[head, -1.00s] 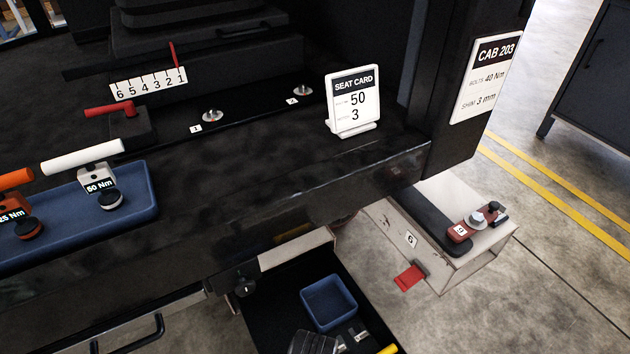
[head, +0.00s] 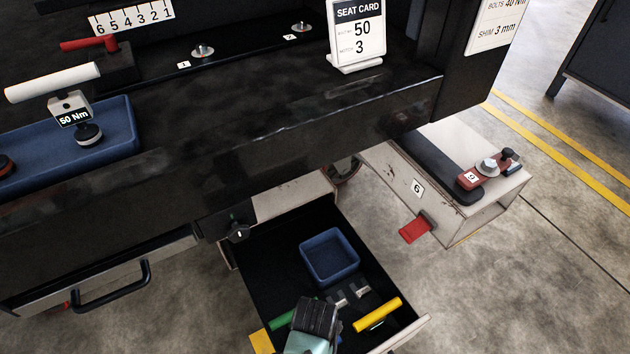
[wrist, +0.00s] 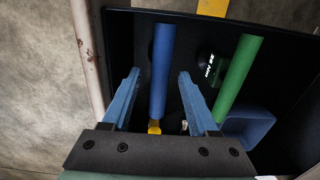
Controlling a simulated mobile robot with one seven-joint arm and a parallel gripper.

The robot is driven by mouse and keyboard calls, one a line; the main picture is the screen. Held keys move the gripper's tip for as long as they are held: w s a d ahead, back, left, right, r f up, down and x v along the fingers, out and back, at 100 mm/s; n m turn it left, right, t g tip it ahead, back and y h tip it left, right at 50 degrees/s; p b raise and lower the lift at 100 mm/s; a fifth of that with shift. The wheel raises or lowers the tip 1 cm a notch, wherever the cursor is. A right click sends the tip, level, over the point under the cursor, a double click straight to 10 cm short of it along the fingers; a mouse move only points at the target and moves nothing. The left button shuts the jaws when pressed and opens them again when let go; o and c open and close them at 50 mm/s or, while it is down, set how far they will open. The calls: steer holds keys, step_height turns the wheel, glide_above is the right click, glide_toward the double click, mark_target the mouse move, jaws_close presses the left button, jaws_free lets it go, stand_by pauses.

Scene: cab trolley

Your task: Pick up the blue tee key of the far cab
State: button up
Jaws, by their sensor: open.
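The blue tee key (wrist: 161,70) shows in the wrist view as a long blue bar lying in the open black drawer. My gripper (wrist: 160,76) is open, with one finger on each side of the blue bar and gaps between. I cannot tell how far above the bar the fingertips are. In the head view my gripper (head: 317,316) is over the near part of the drawer (head: 265,280), and it hides the blue key there. A green bar (wrist: 236,75) lies to the right of the blue one in the wrist view.
A yellow-handled key (head: 377,314) and a blue tray (head: 329,257) are in the drawer. A dark tool with an Nm label (wrist: 210,68) lies between the blue and green bars. The black cab deck (head: 250,120) overhangs behind.

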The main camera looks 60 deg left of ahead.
step_height(320, 180, down, 2)
steer(key=shift+f+b, duration=0.2)
steer(key=shift+b, duration=0.3)
jaws_close()
steer(key=shift+r, duration=0.1)
stand_by(1.0)
